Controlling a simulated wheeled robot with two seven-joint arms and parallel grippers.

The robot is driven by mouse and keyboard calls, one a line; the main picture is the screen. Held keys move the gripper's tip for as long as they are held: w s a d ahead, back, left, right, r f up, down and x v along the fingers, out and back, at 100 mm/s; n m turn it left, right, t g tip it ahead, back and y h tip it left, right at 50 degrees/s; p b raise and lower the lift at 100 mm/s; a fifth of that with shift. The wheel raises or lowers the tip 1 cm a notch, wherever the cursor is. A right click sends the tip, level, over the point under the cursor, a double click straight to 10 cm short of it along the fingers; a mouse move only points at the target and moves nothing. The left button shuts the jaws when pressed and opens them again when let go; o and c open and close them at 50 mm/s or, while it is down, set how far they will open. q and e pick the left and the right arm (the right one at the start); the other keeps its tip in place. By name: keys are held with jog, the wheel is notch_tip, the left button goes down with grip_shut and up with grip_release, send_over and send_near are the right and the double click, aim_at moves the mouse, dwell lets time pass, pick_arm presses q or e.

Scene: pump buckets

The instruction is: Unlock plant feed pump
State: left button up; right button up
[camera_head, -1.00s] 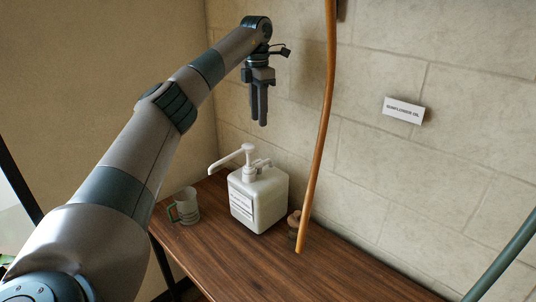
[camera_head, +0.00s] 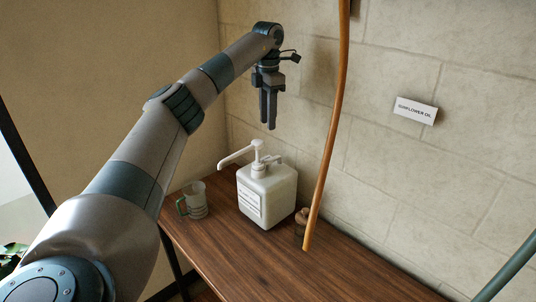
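The pump bucket is a white, boxy container (camera_head: 268,200) with a printed label on its front, standing upright on the wooden shelf. Its white pump head (camera_head: 258,149) is on top, with a long spout pointing left. The label is too small to read. My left gripper (camera_head: 268,127) hangs with its fingers pointing down, above and behind the pump head in the picture, apart from it. Its two fingers overlap closely from this angle, so I cannot tell how far apart they are. Nothing shows between them. My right gripper is not in view.
A grey cup with a green handle (camera_head: 195,201) stands left of the container. A small brown object (camera_head: 301,222) is right of it, partly behind a hanging orange-brown hose (camera_head: 327,150). A sunflower oil sign (camera_head: 415,110) is on the wall. The wooden shelf (camera_head: 270,262) is clear in front.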

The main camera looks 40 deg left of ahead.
aim_at(268, 160)
pick_arm(q)
notch_tip(268, 160, down, 14)
jog(key=p, duration=0.4)
grip_shut()
